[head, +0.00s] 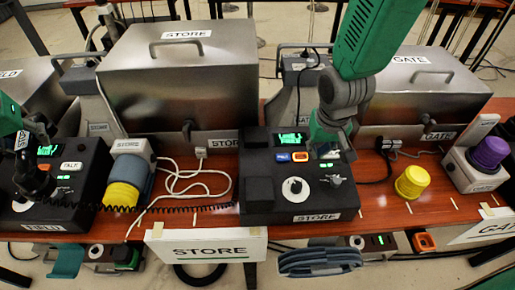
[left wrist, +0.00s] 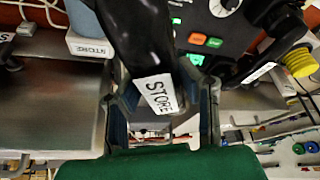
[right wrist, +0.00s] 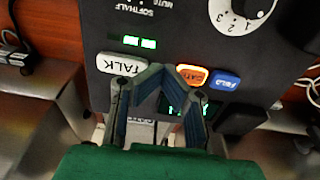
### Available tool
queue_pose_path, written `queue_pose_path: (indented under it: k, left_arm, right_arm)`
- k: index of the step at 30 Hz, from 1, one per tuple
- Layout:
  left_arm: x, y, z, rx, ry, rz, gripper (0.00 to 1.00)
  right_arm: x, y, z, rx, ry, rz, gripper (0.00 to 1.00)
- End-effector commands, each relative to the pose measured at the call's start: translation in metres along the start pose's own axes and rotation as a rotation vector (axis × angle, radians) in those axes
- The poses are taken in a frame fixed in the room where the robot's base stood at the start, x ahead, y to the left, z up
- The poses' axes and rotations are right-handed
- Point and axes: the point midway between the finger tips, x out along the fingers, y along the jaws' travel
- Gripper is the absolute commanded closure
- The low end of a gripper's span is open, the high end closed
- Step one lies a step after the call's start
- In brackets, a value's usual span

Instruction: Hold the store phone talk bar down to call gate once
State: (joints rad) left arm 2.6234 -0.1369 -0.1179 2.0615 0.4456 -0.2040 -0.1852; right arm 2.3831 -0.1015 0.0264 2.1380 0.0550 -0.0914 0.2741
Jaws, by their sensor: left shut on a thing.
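The store phone (head: 299,200) is a black desk unit at the middle of the table, labelled STORE. In the right wrist view its white TALK bar (right wrist: 122,64) sits beside an orange-lit GATE button (right wrist: 192,75) and a blue FIELD button (right wrist: 226,80). My right gripper (right wrist: 168,70) points down over the phone, its fingertips between the TALK bar and the GATE button with a narrow gap between them. Contact cannot be told. My left gripper (left wrist: 160,95) is shut on a black handset (left wrist: 140,35) labelled STORE, held over the field phone (head: 66,195).
Steel boxes marked STORE (head: 180,80) and GATE (head: 420,90) stand behind the phones. A yellow cap (head: 411,181) and a purple-topped unit (head: 480,165) are at the right. A coiled cord crosses the table from the handset toward the store phone.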

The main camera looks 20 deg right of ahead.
Motion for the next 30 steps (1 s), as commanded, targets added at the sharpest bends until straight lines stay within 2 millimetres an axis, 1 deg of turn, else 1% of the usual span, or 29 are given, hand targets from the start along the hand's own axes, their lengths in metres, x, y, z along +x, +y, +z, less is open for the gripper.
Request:
queue_pose_path:
  k: [1, 3, 6, 10, 15, 30]
  left_arm:
    - [-0.001, 0.000, 0.000, 0.000, 0.002, 0.000, 1.00]
    - [-0.001, 0.000, 0.000, 0.000, 0.002, 0.000, 1.00]
    - [-0.001, 0.000, -0.001, 0.000, 0.002, 0.000, 1.00]
    - [0.000, 0.000, -0.001, 0.000, 0.001, 0.000, 1.00]
    - [0.000, 0.000, -0.001, 0.000, 0.001, 0.000, 1.00]
    - [-0.001, 0.000, -0.001, 0.000, 0.002, 0.000, 1.00]
  right_arm:
    - [-0.010, 0.000, -0.001, 0.000, 0.004, -0.001, 1.00]
    - [-0.021, 0.000, -0.001, 0.000, 0.004, 0.000, 1.00]
    - [-0.034, 0.000, -0.001, 0.000, 0.004, 0.000, 1.00]
    - [-0.045, 0.000, -0.001, 0.001, 0.002, 0.001, 1.00]
    - [-0.050, 0.000, 0.000, 0.001, 0.000, 0.001, 1.00]
    - [-0.050, 0.000, 0.000, 0.001, 0.000, 0.001, 1.00]
